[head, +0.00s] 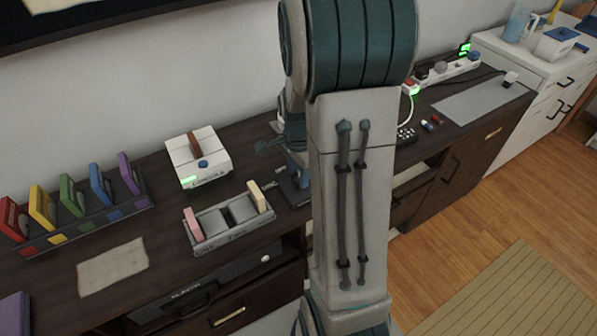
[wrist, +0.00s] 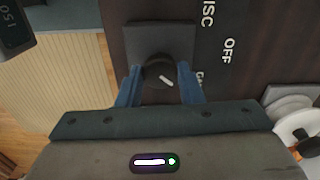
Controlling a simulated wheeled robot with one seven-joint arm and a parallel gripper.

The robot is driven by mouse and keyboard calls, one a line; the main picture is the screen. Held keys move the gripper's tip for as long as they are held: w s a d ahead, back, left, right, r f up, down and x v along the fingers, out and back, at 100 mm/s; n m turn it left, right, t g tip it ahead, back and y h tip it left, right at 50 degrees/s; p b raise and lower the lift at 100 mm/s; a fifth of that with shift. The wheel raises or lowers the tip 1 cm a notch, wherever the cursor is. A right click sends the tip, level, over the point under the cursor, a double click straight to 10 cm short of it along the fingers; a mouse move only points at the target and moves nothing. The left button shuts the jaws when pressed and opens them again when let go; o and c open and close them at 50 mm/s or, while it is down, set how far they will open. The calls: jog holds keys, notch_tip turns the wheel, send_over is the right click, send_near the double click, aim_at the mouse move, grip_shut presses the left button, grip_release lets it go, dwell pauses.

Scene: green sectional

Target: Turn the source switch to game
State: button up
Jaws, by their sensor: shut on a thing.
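The source switch is a dark round knob (wrist: 157,68) on a square dark plate (wrist: 150,36), seen in the wrist view. A short white pointer mark on the knob slants down and to the right. White labels beside it read "ISC", with its start cut off, "OFF" (wrist: 228,50), and a partly hidden word starting with "G" (wrist: 200,78). My gripper (wrist: 160,76) has its blue fingers on both sides of the knob and is shut on it. In the head view my arm hides most of the gripper and switch.
A white console (head: 199,158) and a grey holder (head: 232,239) with pink and cream pieces stand left of my arm. A rack of colored cases (head: 82,220) and a beige cloth (head: 112,267) lie farther left. A power strip (head: 442,71) is at the right.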

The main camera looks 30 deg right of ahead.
jog(key=shift+m, duration=0.4)
jog(key=o, duration=1)
jog(key=shift+c, duration=0.2)
jog(key=shift+r, duration=0.1)
notch_tip(320, 180, up, 14)
jog(key=p, duration=0.1)
jog(key=shift+p, duration=0.35)
jog(key=s+a+r+n+t+p, duration=0.2)
jog(key=s+a+r+n+p, duration=0.3)
jog(key=s+a+n, duration=0.7)
jog(key=n, duration=0.5)
jog(key=shift+r+n+t, duration=0.3)
jog(key=shift+t, duration=0.1)
